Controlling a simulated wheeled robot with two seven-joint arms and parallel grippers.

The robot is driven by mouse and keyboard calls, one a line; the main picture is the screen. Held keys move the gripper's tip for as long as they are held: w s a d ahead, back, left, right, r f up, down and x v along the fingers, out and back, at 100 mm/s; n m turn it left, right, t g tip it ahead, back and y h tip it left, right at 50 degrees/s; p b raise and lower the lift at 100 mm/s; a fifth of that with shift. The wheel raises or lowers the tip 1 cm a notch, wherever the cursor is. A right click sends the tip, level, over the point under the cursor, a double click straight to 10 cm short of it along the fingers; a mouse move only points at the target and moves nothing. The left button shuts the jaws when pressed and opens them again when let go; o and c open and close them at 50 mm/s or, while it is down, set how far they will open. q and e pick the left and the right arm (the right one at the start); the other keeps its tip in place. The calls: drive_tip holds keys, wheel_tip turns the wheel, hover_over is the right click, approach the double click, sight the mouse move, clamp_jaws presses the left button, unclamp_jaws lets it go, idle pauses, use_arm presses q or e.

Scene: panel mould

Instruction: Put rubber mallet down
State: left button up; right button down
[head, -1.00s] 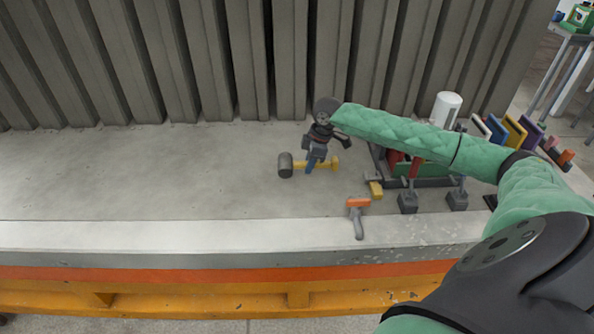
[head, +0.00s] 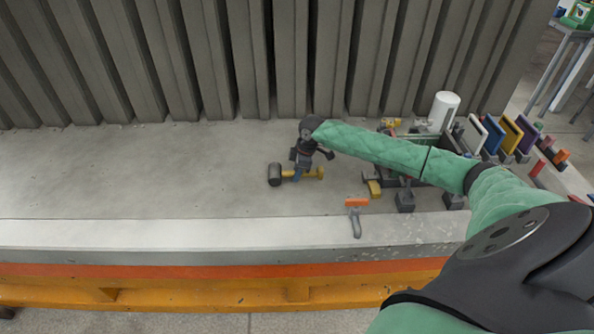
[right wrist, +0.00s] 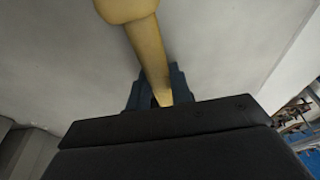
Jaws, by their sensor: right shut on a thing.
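In the right wrist view the yellow handle (right wrist: 150,55) runs between the blue fingers (right wrist: 157,93) with pale slab surface behind. My left gripper is not in view.
An orange-and-grey scraper (head: 356,212) lies near the slab's front edge. Right of the mallet are a yellow block (head: 374,188), a white cylinder (head: 444,110) and several coloured plates (head: 492,132). A ribbed grey panel (head: 210,60) stands behind. The slab's left side is clear.

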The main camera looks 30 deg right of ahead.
drive_tip(key=c, duration=1.3)
unclamp_jaws()
drive_tip(key=shift+o, duration=0.2)
drive_tip(key=shift+d+r, duration=0.15)
drive_tip(key=shift+r, duration=0.15)
use_arm(q)
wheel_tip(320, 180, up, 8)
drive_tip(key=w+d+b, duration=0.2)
drive_tip(key=b, duration=0.1)
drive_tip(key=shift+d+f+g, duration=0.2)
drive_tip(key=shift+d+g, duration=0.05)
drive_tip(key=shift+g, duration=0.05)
use_arm(e)
drive_tip(key=v, duration=1.1)
drive_tip(key=shift+r, duration=0.25)
